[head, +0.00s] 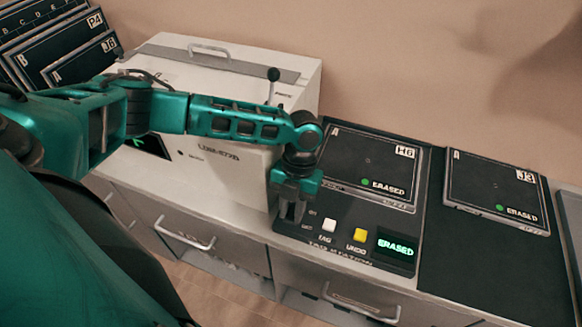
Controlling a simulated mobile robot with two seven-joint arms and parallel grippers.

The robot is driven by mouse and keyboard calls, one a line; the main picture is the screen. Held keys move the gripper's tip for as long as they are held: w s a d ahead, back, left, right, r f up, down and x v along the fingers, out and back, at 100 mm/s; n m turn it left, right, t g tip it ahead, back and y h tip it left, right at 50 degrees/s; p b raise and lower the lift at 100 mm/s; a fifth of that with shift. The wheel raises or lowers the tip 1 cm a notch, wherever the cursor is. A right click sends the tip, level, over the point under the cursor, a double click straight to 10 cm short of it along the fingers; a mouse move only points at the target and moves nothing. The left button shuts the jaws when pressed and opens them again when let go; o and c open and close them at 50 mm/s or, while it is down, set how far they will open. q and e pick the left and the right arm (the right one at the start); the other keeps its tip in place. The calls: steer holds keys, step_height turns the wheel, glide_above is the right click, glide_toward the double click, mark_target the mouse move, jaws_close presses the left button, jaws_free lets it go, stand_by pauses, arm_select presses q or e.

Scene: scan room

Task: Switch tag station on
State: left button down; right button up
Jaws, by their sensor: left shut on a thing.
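The tag station (345,222) is a dark panel on the counter. It has a white button (329,225) marked TAG, a yellow button (359,235) marked UNDO and a lit display (397,249) reading ERASED in green. A plate (370,165) marked H6 rests on its upper part, with a green dot and ERASED. My left gripper (291,212) points down at the panel's left end, left of the white button. It is shut on a small part there, mostly hidden by the fingers. My right gripper is not in view.
A white scanner box (230,150) with a handle and a black-knobbed lever (273,76) stands behind my left arm. Another plate (495,190) marked J3 lies on the dark surface at right. Several plates (80,62) stand at upper left. Drawers with handles line the front.

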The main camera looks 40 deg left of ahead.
arm_select(q)
steer(key=shift+w+a+g, duration=0.1)
steer(key=shift+w+g, duration=0.1)
steer(key=shift+g, duration=0.3)
steer(key=c, duration=0.9)
jaws_free()
steer(key=shift+r, duration=0.1)
steer(key=v, duration=1.2)
steer(key=shift+w+a+r, duration=0.15)
steer(key=shift+r, duration=0.2)
